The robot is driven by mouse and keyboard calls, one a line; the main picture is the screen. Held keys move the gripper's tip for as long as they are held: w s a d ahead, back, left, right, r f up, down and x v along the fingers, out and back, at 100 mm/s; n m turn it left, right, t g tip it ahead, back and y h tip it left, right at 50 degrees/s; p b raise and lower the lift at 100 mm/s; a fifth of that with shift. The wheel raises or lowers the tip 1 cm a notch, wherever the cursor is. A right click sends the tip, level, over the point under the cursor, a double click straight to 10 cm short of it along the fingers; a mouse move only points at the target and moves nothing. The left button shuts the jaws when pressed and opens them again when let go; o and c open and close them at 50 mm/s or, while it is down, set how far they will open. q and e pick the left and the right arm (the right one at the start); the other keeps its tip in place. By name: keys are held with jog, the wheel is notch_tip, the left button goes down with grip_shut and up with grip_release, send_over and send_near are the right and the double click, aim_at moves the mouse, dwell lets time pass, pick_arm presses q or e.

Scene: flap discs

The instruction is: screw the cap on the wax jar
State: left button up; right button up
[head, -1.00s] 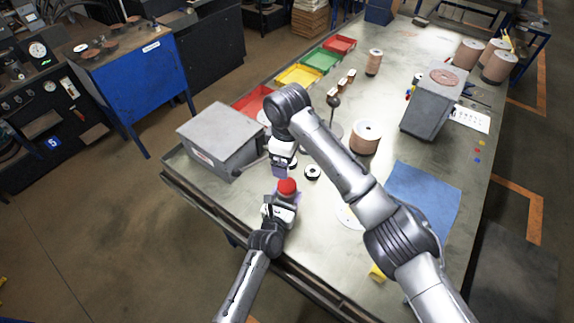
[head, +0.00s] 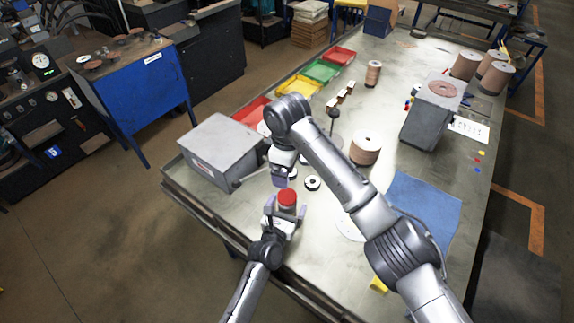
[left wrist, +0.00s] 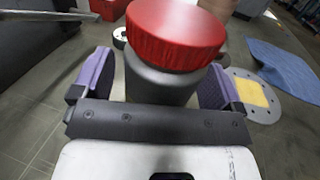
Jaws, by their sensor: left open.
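The wax jar is a grey cylinder (left wrist: 160,85), with its red ribbed cap (left wrist: 176,38) sitting on top in the left wrist view. In the head view the red cap (head: 287,196) and jar (head: 287,209) are near the table's front left edge. My left gripper (head: 286,207) is open, its purple fingers on either side of the jar with visible gaps. My right gripper (head: 280,181) hangs just behind and left of the cap, apart from it. Its finger opening is too small to judge. How tightly the cap sits cannot be seen.
A grey box (head: 222,150) stands left of the grippers. A small black-and-white ring (head: 312,183) lies just behind the jar. Colored bins line the far left edge.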

pick_arm(q)
jog(key=p+v, duration=0.1)
jog(key=v, duration=1.2)
jog(key=shift+s, duration=0.4)
jog(key=shift+a, duration=0.1)
